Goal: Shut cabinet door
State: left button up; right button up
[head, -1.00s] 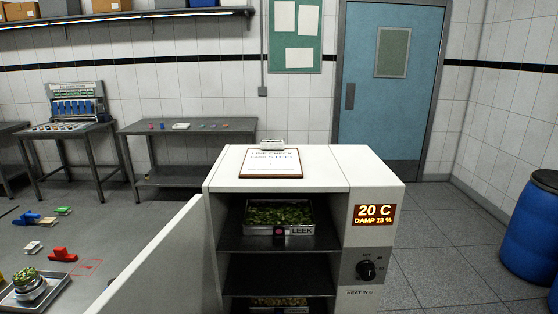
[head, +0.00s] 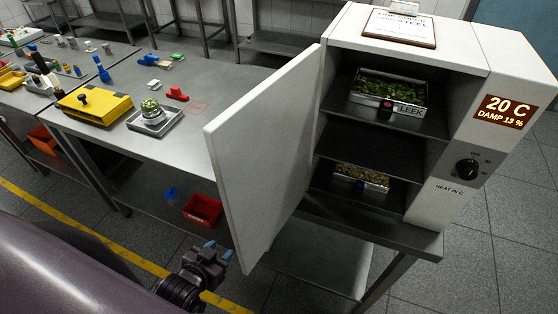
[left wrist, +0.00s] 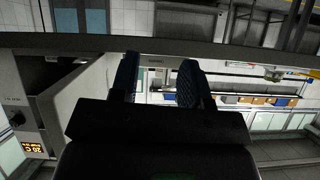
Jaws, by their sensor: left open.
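The white cabinet (head: 400,35) stands at the right with its front open. Its white door (head: 268,150) hangs from the left side and stands wide open, swung out towards me. My left gripper (head: 219,249) is open and empty, low beside the door's near lower edge on its left, outer side; contact cannot be told. In the left wrist view, the two blue-tipped fingers (left wrist: 158,82) are apart with nothing between them, and the cabinet's lit display (left wrist: 33,149) shows at the left. My right gripper is not in view.
Inside the cabinet are a tray of green pieces (head: 388,92) and a lower tray (head: 361,178). A red bin (head: 202,210) is below. Open floor lies in front.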

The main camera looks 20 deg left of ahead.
aim_at(259, 148)
jog(key=j+z, duration=0.2)
jog(key=j, duration=0.2)
jog(key=j+z, duration=0.2)
jog(key=j, duration=0.25)
jog(key=k+j+z, duration=0.2)
jog(key=j, duration=0.2)
jog(key=j+z, duration=0.2)
jog(key=j, duration=0.2)
jog(key=k+j+z, duration=0.2)
jog(key=j, duration=0.15)
jog(key=k+j+z, duration=0.2)
jog(key=k+l, duration=0.05)
